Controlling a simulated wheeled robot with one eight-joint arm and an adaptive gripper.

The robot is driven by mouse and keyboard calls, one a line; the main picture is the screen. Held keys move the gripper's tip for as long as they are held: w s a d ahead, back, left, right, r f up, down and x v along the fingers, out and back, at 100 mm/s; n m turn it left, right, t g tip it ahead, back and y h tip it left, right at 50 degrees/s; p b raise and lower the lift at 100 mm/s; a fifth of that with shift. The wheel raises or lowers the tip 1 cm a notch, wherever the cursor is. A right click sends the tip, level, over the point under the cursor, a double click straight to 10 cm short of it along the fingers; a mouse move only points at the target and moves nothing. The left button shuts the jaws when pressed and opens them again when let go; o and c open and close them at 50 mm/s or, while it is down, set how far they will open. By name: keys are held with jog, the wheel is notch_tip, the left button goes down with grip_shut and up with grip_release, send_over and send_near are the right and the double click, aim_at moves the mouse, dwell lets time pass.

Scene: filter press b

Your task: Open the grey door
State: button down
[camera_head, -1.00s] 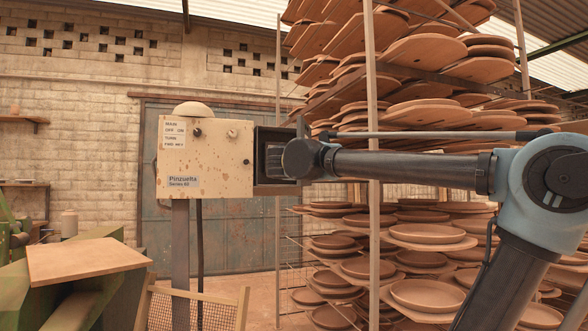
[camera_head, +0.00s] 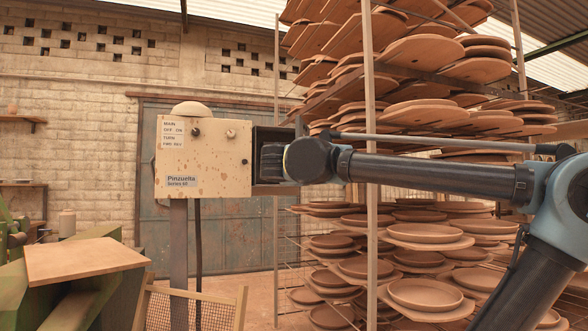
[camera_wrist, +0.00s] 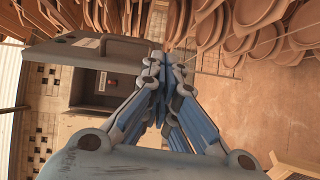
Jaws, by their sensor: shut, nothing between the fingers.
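In the head view the door looks like a dark panel (camera_head: 272,133) at the right of the beige control box (camera_head: 205,160). My gripper (camera_wrist: 163,68) is shut and empty, its fingertips close to the door's edge. In the head view my gripper (camera_head: 271,162) is in front of the dark panel. I cannot tell whether it touches.
Tall racks of brown plates (camera_head: 430,235) stand behind and right of the box. A board on a green machine (camera_head: 80,260) is at lower left. A wooden mesh frame (camera_head: 195,308) stands below the box. A large metal door (camera_head: 235,240) is in the back wall.

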jog(key=s+d+f+m+g+h, duration=0.1)
jog(key=s+d+f+m+g, duration=0.15)
jog(key=d+f, duration=0.6)
jog(key=s+d+f+m+g, duration=0.25)
jog(key=d+f+g, duration=0.2)
jog(key=f, duration=0.65)
jog(key=s+d+f+m+g+h, duration=0.1)
jog(key=s+d+f+m+g, duration=0.15)
jog(key=d+f, duration=0.6)
jog(key=s+a+f+m+g+y, duration=0.1)
jog(key=s+f, duration=0.3)
jog(key=f, duration=0.4)
jog(key=s+a+f+m+g+y, duration=0.1)
jog(key=s+f+m+g+y, duration=0.1)
jog(key=s+f, duration=0.3)
jog(key=s+f+m+g+y, duration=0.2)
jog(key=s+f+m+y, duration=0.1)
jog(key=f, duration=0.9)
jog(key=shift+s+a+f+m, duration=0.35)
jog(key=shift+s+a+m, duration=0.1)
jog(key=shift+s, duration=0.6)
